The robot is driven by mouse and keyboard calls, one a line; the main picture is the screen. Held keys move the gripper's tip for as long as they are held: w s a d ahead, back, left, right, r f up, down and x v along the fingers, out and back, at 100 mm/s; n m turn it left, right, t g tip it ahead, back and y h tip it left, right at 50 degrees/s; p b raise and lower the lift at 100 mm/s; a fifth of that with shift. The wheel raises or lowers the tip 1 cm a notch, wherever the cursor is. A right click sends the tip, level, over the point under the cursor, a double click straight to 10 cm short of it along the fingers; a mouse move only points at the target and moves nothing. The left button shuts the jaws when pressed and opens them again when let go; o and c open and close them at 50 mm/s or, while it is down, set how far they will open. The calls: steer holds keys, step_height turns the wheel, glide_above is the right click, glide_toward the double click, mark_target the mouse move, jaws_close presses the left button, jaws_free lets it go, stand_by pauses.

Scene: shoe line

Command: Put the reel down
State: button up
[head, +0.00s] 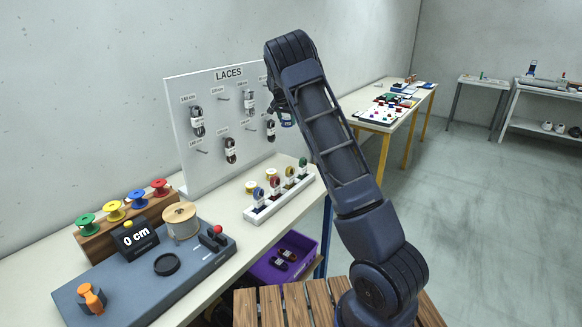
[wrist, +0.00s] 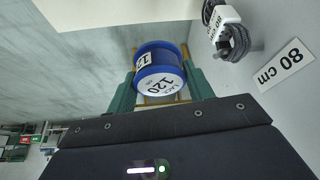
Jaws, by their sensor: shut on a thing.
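A blue reel (wrist: 158,56) with a white label reading 120 sits between the green fingers of my gripper (wrist: 160,85) in the wrist view. The gripper is shut on it and holds it in the air. In the head view my gripper (head: 284,112) is up in front of the laces board (head: 215,95), partly hidden by my arm, and a bit of blue shows at its tip. A white rack (head: 262,214) holding several small coloured reels stands on the bench below.
A grey station (head: 205,262) with a 0 cm display (head: 137,238) and a wooden drum (head: 181,222) fills the bench's near left. Several coloured spools stand on a wooden block (head: 95,243) behind it. A purple crate (head: 262,270) sits below the bench. Bare bench shows before the board.

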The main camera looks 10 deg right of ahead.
mark_target(291, 124)
steer(key=d+f, duration=0.1)
steer(key=d+f+m, duration=0.1)
steer(key=f, duration=0.1)
steer(key=shift+w, duration=0.15)
step_height(291, 124, down, 14)
steer(key=shift+f, duration=2.55)
steer(key=shift+f, duration=0.15)
steer(key=o, duration=1)
